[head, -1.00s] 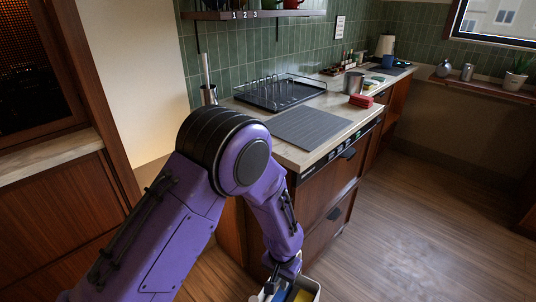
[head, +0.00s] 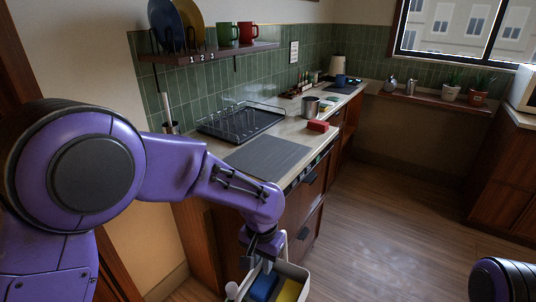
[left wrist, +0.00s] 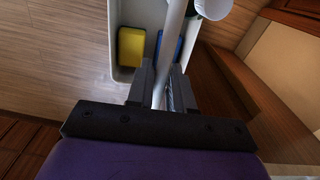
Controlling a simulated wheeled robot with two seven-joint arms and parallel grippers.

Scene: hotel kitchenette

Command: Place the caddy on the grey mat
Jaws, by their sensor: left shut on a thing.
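The caddy (head: 295,270) is a light grey open bin with a blue item, a yellow item and a white bottle in it. It hangs at the bottom of the head view, in front of the counter and below its top. My left gripper (head: 262,250) is shut on the caddy's handle; in the left wrist view the pale handle bar (left wrist: 175,50) runs between the fingers (left wrist: 158,90). The grey mat (head: 268,156) lies flat and bare on the counter near its front edge. The right gripper is not in view.
A black dish rack (head: 240,122) stands behind the mat. A red sponge-like block (head: 318,126) and a metal canister (head: 311,106) stand to its right. A shelf (head: 210,52) with plates and mugs overhangs the counter. Wooden drawers (head: 300,205) lie under the counter edge.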

